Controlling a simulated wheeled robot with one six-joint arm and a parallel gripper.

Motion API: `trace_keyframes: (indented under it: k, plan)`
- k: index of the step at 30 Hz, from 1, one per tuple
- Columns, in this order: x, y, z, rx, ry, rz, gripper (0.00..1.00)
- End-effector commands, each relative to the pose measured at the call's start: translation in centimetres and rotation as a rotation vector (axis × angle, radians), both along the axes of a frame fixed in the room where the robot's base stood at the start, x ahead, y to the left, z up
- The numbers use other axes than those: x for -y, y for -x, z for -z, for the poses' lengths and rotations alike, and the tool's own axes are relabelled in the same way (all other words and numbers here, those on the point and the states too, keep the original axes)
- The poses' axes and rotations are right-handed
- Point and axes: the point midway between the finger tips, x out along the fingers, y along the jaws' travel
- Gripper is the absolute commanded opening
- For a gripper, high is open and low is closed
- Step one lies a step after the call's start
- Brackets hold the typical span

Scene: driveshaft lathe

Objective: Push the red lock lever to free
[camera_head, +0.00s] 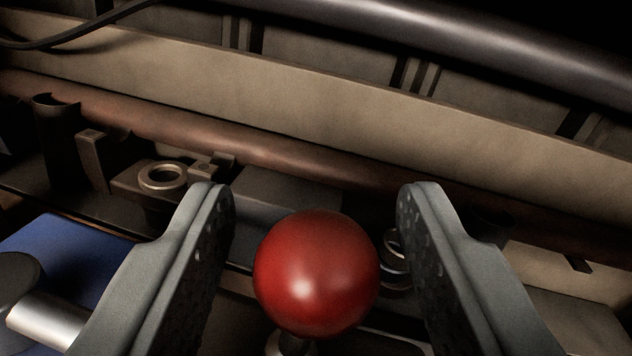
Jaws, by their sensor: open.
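The red ball knob of the lock lever (316,273) stands in the lower middle of the view. A short piece of its metal stem shows just below the ball; the rest of the lever is hidden. My gripper (315,190) is open, with one grey finger on each side of the knob. A gap shows between the ball and the left finger.
A brown rod (270,150) runs across behind the knob, with a beige rail (330,105) beyond it. A metal ring (163,177) and dark brackets (92,158) stand at left. A blue surface (70,255) and a silver cylinder (45,320) lie lower left. A dark pipe crosses the top right.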

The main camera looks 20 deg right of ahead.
Motion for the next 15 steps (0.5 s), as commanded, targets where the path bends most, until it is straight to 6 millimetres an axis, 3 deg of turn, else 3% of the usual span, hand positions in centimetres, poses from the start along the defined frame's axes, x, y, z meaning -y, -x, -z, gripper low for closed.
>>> trace_keyframes:
  k: [9, 15]
  plan:
    - [0.03, -0.18, -0.01, 0.0, 0.0, -0.001, 0.47]
    - [0.03, -0.16, -0.01, 0.0, 0.0, -0.001, 0.08]
